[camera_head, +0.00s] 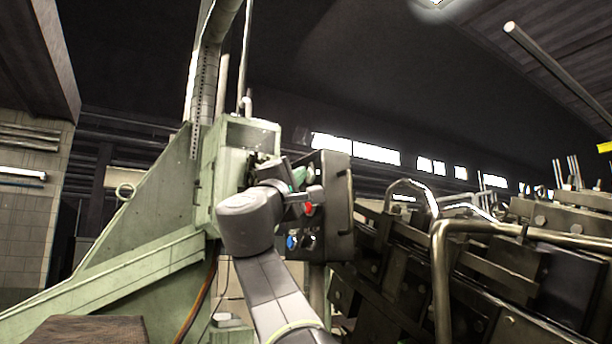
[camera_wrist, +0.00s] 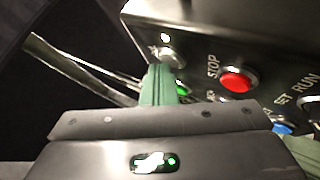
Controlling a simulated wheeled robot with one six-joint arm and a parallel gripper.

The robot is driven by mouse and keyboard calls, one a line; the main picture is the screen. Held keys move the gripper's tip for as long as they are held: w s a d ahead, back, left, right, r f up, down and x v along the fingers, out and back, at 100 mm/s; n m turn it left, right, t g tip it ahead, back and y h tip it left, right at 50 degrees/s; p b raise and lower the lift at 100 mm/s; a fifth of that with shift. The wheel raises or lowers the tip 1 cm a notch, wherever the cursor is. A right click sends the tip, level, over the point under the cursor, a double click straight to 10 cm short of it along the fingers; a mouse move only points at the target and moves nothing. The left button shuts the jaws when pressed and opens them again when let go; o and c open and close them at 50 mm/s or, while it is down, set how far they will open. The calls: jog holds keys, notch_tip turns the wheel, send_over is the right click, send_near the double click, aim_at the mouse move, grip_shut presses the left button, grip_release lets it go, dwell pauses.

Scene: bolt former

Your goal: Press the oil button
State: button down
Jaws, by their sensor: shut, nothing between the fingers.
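The dark control panel (camera_head: 339,222) stands right of my gripper (camera_head: 301,177) in the head view, and its button face fills the upper right of the wrist view (camera_wrist: 275,60). In the wrist view my gripper (camera_wrist: 159,70) has green fingers, shut and empty. Their tips are at a silver-rimmed button (camera_wrist: 172,55); I cannot tell whether they touch it. A green button (camera_wrist: 183,88) shows just right of the fingers. Farther right are a red button (camera_wrist: 238,80) marked STOP and a blue button (camera_wrist: 282,128). No oil label is readable; some lettering is covered by my gripper.
A RUN-marked control (camera_wrist: 310,105) sits at the panel's right edge in the wrist view. A pale green machine frame (camera_head: 150,225) stands left of my arm. Bent metal rails (camera_head: 440,260) and dark machine parts crowd the right.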

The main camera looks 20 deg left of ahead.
jog(key=shift+s, duration=0.1)
jog(key=shift+s+a, duration=0.5)
jog(key=shift+s, duration=0.05)
jog(key=s+a, duration=0.3)
jog(key=shift+s+a, duration=0.1)
jog(key=shift+s, duration=0.3)
jog(key=shift+w, duration=0.1)
dwell(0.5)
